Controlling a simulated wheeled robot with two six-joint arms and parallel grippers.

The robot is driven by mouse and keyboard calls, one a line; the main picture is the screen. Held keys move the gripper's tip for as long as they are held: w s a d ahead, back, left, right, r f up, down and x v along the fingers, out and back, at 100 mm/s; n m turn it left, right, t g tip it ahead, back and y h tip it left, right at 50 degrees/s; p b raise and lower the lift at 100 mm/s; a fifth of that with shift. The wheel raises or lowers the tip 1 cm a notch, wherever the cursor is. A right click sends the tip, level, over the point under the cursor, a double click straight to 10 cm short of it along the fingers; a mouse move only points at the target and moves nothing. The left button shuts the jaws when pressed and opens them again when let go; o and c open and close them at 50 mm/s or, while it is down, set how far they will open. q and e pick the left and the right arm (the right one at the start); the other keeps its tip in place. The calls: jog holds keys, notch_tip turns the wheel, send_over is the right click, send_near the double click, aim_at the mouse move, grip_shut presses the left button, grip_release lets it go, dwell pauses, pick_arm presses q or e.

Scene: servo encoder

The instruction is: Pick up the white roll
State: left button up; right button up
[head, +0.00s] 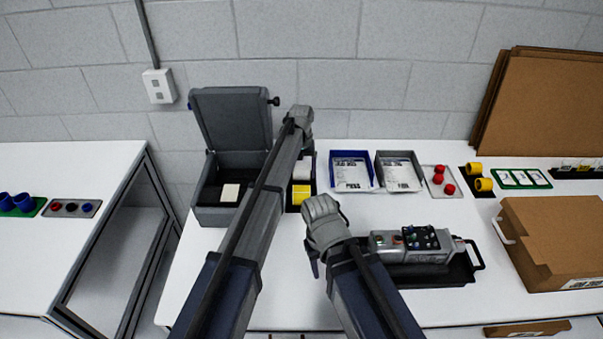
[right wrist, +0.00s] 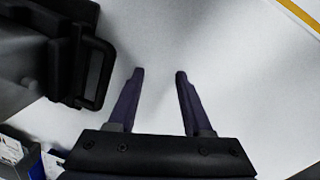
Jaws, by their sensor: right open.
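My left gripper (head: 299,118) is at the far end of the left arm, above the back of the table to the right of the box's raised lid. Its fingers cannot be made out. My right gripper (right wrist: 160,75) is open and empty over bare white tabletop in the right wrist view. In the head view the right wrist is by the table's front middle.
A black tray (head: 430,276) holding a grey device (head: 412,247) lies to the right of my right wrist. Yellow items (head: 301,194) stand between the box and a blue bin (head: 351,154). A grey bin (head: 400,160) and cardboard box (head: 550,225) are farther right.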

aim_at(301, 166)
pick_arm(q)
jog(key=c, duration=1.1)
jog(key=shift+r, duration=0.1)
pick_arm(e)
jog(key=shift+r, duration=0.1)
pick_arm(q)
notch_tip(301, 166, up, 10)
jog(key=p, duration=1)
pick_arm(e)
notch_tip(301, 166, up, 10)
